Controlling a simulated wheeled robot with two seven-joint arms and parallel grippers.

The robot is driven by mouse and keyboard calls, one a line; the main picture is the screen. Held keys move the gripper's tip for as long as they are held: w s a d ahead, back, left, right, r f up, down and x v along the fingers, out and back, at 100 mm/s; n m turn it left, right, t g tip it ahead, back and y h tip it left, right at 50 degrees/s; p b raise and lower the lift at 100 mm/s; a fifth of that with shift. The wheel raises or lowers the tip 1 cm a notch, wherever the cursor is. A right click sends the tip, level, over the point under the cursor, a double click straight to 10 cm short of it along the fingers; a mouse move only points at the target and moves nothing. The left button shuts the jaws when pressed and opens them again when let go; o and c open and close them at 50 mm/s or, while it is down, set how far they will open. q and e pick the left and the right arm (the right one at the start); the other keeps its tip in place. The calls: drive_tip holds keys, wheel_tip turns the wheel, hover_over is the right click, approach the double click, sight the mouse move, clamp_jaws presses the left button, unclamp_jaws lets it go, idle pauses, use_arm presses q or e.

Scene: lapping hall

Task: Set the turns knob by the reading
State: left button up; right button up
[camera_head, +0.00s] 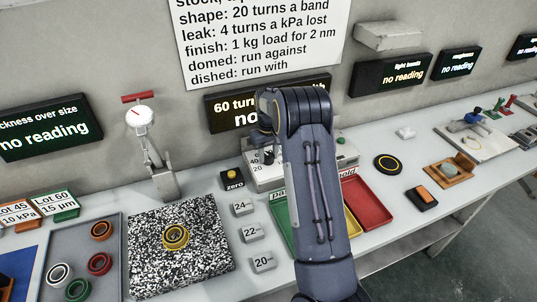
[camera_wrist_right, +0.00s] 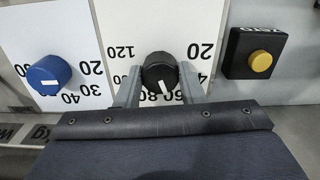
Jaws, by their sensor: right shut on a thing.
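The black turns knob (camera_wrist_right: 160,72) has a white pointer line and sits on a white scale panel (camera_wrist_right: 125,20). Its pointer aims down toward figures that look like 60 and 80, partly covered. My right gripper (camera_wrist_right: 160,88) is shut on this knob, one finger on each side. In the head view my right arm reaches up to the control box (camera_head: 262,178) and hides most of it. The wall display (camera_head: 228,112) behind shows "60 turn…" and "no…", the rest covered by my arm. My left gripper is not in view.
A blue knob (camera_wrist_right: 48,75) and a yellow button on a black box (camera_wrist_right: 252,52) flank the held knob. A dial gauge (camera_head: 139,116) stands left, by a speckled plate (camera_head: 150,265) bearing a yellow ring (camera_head: 175,236). Green and red trays (camera_head: 368,204) lie by my arm.

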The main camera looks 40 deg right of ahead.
sight(268, 155)
drive_tip(key=m, duration=0.4)
drive_tip(key=shift+m, duration=0.3)
drive_tip(key=shift+r+m, duration=0.1)
drive_tip(key=shift+m, duration=1.9)
drive_tip(key=shift+w, duration=0.1)
drive_tip(key=o, duration=1)
wheel_tip(268, 155, up, 7)
drive_tip(key=shift+r+b, duration=0.2)
drive_tip(key=shift+b, duration=0.1)
drive_tip(key=shift+r, duration=0.15)
